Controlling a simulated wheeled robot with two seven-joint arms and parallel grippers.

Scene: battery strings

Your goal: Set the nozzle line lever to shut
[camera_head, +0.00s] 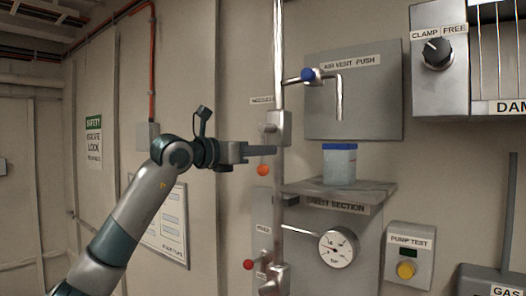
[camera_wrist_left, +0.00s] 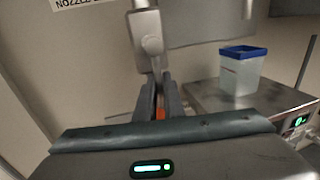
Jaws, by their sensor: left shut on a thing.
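The nozzle line valve (camera_head: 274,122) is a grey metal body on the upright pipe, beside a small label that seems to read "NOZZLE" (camera_head: 262,100). Its lever ends in an orange knob (camera_head: 263,170), which hangs low, just left of the pipe. My left gripper (camera_head: 263,150) reaches in from the left, its fingers just above the knob and covering the lever's arm. In the left wrist view the valve (camera_wrist_left: 149,38) is straight ahead, and my left fingers (camera_wrist_left: 159,98) are shut around the lever, with a bit of orange (camera_wrist_left: 160,113) between them. My right gripper is out of view.
A blue-handled tap (camera_head: 308,75) juts out above right. A blue-topped clear container (camera_head: 339,165) stands on a shelf (camera_head: 300,188) right of the pipe. A red knob (camera_head: 248,264) and a gauge (camera_head: 338,248) sit lower.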

